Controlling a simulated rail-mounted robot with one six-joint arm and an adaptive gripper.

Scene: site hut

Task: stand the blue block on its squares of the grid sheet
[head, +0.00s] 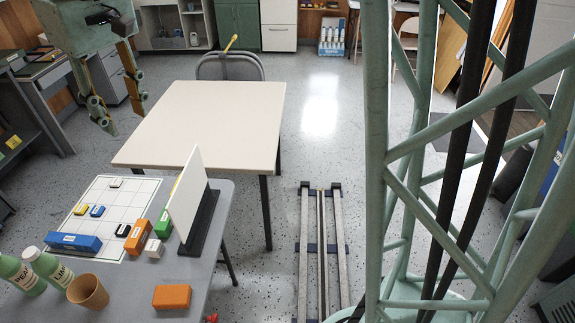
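The long blue block (75,242) lies along the near left edge of the white grid sheet (108,196), on the grey table. My gripper (119,107) hangs at the upper left, beyond the sheet and well apart from the blue block. Its two fingers are spread with nothing between them. Which squares the blue block covers is too small to tell.
An upright white panel (187,197) on a black foot (204,226) stands right of the sheet. Orange (137,236), white (153,248) and green (163,225) blocks crowd its left side. Bottles (50,268), a cup (88,292) and another orange block (172,297) stand in front. The cream table (210,120) is bare.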

